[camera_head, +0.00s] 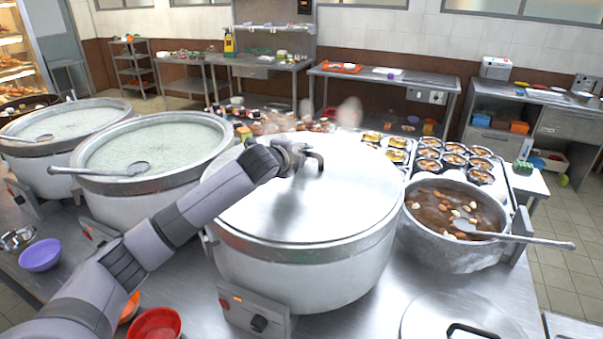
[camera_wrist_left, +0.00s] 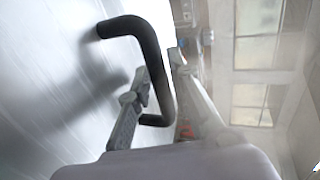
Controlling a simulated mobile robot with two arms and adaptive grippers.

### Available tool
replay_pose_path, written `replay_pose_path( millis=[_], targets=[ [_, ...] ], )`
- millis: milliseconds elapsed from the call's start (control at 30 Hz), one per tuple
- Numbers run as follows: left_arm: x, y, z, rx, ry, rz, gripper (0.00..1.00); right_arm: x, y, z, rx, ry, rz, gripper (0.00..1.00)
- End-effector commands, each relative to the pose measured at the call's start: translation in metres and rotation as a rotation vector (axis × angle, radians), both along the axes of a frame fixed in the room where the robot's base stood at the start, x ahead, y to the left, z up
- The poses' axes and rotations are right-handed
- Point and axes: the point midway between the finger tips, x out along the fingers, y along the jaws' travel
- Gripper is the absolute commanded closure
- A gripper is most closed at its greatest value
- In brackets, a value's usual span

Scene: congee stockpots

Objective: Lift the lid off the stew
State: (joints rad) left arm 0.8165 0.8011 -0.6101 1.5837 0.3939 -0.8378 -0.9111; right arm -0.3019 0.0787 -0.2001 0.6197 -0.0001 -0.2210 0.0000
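A large pot (camera_head: 290,285) stands in the middle of the counter in the head view, covered by a round steel lid (camera_head: 345,205). The lid looks seated flat on the rim and hides the contents. My left gripper (camera_head: 305,155) is at the lid's black handle (camera_head: 320,163). In the left wrist view the bent handle (camera_wrist_left: 140,27) rises from the shiny lid (camera_wrist_left: 45,85). Its bar passes between the two fingers of my left gripper (camera_wrist_left: 158,65), which lie close on either side of it. My right gripper is not in view.
An uncovered pot of brown stew (camera_head: 445,255) with a ladle stands close on the right. A second lid (camera_head: 425,318) lies at the front right. Two pots of pale congee (camera_head: 150,190) (camera_head: 50,155) stand left. Bowls (camera_head: 155,325) sit at the front left.

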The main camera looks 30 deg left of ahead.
Motion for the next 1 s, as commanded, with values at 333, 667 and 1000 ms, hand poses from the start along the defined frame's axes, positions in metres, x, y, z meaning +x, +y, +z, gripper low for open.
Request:
replay_pose_path(
  millis=[333, 667, 1000],
  targets=[
    [-0.0003, 0.0002, -0.0002, 0.0, 0.001, 0.0, 1.0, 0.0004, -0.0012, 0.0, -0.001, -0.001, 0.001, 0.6],
    [-0.0004, 0.0001, -0.0006, 0.0, 0.002, 0.0, 1.0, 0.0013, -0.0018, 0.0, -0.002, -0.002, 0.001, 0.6],
    [0.0, 0.0001, 0.0033, 0.0, -0.006, -0.001, 1.0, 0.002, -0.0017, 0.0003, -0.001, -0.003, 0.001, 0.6]
  ],
)
